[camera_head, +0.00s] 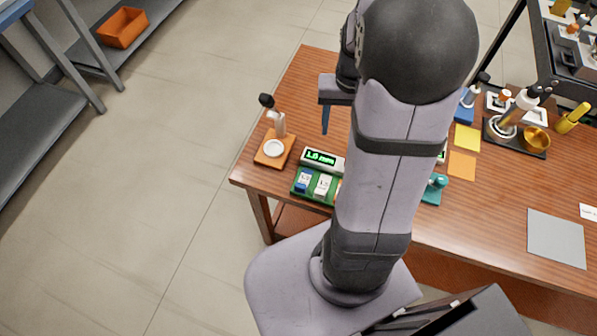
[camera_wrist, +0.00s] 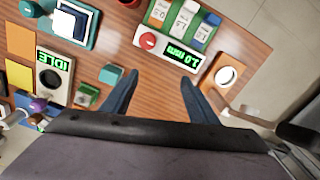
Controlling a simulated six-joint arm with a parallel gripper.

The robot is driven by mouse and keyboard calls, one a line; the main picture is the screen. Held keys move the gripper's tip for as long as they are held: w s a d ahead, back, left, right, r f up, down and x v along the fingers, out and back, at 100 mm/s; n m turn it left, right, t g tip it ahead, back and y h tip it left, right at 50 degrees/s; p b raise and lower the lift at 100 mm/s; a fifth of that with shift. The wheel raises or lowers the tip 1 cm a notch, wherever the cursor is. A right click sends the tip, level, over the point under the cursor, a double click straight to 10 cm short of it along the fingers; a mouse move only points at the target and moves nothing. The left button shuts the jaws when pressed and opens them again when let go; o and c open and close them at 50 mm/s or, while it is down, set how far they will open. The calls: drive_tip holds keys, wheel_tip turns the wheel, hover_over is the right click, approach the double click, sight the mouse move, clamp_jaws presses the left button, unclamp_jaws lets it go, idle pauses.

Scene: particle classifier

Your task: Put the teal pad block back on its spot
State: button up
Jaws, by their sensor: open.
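A small teal block (camera_wrist: 110,74) lies on the wooden table in the wrist view, just left of my left fingertip and apart from it. It looks like the teal pad block; in the head view my arm hides that area. My gripper (camera_wrist: 159,77) is open, with two blue fingers above bare table and nothing between them. One blue finger also shows in the head view (camera_head: 325,120). A teal base (camera_wrist: 90,33) with a white square on top stands at the wrist view's upper left. I cannot tell which place is the block's spot.
The "1.0 mm" display (camera_wrist: 181,56) and a green rack (camera_wrist: 160,12) stand beyond the fingers. An IDLE display unit (camera_wrist: 55,75) and a green block (camera_wrist: 88,95) are to the left, near orange (camera_head: 462,165) and yellow (camera_head: 467,138) squares. An orange stand (camera_head: 274,149) is near the table edge.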

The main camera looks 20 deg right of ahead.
drive_tip(key=s+a+n, duration=0.2)
drive_tip(key=s+a, duration=0.2)
drive_tip(key=a, duration=0.4)
drive_tip(key=s+a+f+n, duration=0.1)
drive_tip(key=s+a+n, duration=0.2)
drive_tip(key=a, duration=0.5)
drive_tip(key=shift+s+f+n, duration=0.2)
drive_tip(key=shift+s+n, duration=0.1)
drive_tip(key=shift+s, duration=0.05)
drive_tip(key=shift+a, duration=0.1)
